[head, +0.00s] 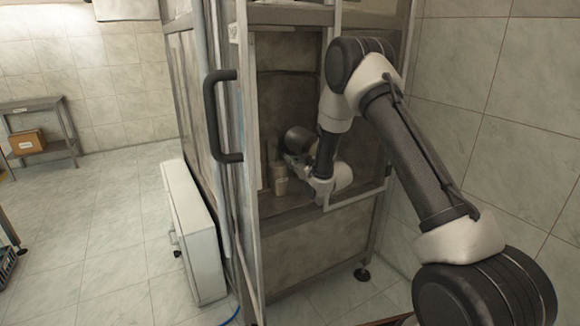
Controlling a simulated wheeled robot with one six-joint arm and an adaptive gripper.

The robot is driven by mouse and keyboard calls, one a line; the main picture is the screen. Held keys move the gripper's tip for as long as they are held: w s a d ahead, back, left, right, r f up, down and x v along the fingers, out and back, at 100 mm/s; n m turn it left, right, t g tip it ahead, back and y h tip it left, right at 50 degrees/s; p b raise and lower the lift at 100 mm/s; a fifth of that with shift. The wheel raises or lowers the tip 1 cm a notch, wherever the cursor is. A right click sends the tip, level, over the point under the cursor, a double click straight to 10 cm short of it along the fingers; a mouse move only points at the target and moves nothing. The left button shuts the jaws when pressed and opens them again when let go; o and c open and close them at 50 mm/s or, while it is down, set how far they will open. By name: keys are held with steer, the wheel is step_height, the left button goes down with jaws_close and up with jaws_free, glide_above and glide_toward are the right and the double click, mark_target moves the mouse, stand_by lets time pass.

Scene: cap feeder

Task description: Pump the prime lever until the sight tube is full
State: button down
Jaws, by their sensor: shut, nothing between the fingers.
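My arm reaches from the right into the open front of a tall metal-framed cabinet (310,245). My gripper (287,160) is small and partly hidden by my own wrist inside the cabinet; it is shut and empty. A small beige upright piece (279,180) stands on the cabinet's inner floor, just below and left of my gripper. I cannot tell whether they touch, or what the piece is. I cannot make out the prime lever or the sight tube and its level; the cabinet is dim and my arm covers part of it.
A dark handle (212,115) sticks out on the cabinet's left edge. A white box-shaped unit (193,230) stands on the floor beside the cabinet. A shelf (60,125) with a cardboard box (27,142) is at the far left. The tiled wall is close on the right.

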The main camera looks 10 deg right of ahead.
steer(key=s+d+f, duration=0.1)
steer(key=s+d, duration=0.1)
steer(key=s, duration=0.4)
steer(key=shift+d+f, duration=0.15)
steer(key=shift+d, duration=0.25)
steer(key=shift+s, duration=0.1)
step_height(320, 180, up, 12)
steer(key=w, duration=0.1)
steer(key=shift+w+a, duration=0.25)
steer(key=shift+w, duration=0.05)
steer(key=shift+f, duration=0.1)
